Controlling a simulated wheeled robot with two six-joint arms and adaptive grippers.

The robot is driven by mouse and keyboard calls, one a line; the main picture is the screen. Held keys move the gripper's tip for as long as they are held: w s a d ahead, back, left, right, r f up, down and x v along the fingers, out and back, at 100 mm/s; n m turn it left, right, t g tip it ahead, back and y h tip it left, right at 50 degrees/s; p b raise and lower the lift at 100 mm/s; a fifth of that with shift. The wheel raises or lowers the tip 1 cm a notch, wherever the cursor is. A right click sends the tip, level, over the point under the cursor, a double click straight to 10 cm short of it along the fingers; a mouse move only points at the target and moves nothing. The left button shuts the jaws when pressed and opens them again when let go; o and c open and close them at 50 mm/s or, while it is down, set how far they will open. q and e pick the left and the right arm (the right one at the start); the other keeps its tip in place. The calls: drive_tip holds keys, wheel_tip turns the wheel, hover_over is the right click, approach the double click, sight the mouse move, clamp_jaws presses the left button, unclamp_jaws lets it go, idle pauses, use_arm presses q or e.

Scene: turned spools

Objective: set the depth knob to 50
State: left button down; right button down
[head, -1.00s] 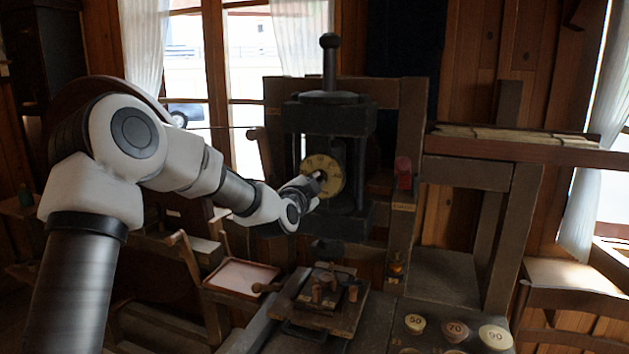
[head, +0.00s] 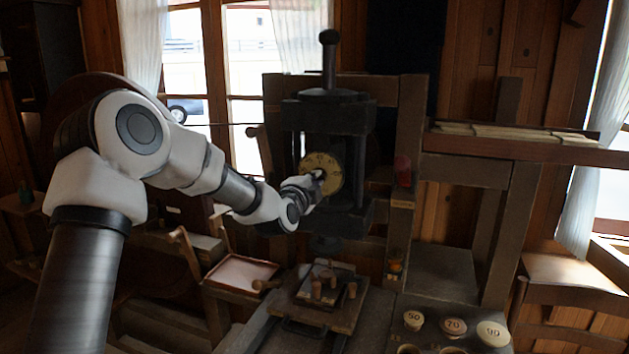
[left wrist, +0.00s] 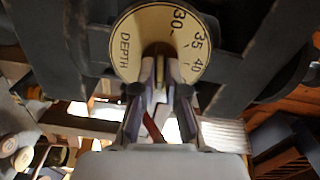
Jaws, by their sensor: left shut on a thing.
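The depth knob sits at the centre of a round yellow dial (head: 327,163) on the front of a dark metal press (head: 328,112). In the left wrist view the dial (left wrist: 140,35) shows the word DEPTH and the numbers 30, 35 and 40. My left gripper (head: 318,176) reaches in from the left. In the left wrist view its fingers (left wrist: 161,72) are shut on the knob, which they mostly hide. I cannot read which number the knob points at. My right gripper is not in view.
Below the press is a wooden board with small pegs (head: 325,290). Round pieces marked 50 (head: 413,318), 70 (head: 453,326) and 90 (head: 494,333) stand at the front right. A shallow tray (head: 240,272) lies at the left. A red object (head: 403,170) is right of the dial.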

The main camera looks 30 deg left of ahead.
use_arm(q)
drive_tip(key=shift+a+r, duration=0.1)
drive_tip(key=shift+r, duration=0.3)
drive_tip(key=c, duration=1.2)
unclamp_jaws()
drive_tip(key=shift+w, duration=0.1)
drive_tip(key=shift+w+a+f, duration=0.1)
drive_tip(key=shift+a+f, duration=0.05)
drive_tip(key=shift+f, duration=0.2)
drive_tip(key=v, duration=1.2)
drive_tip(key=shift+f, duration=0.1)
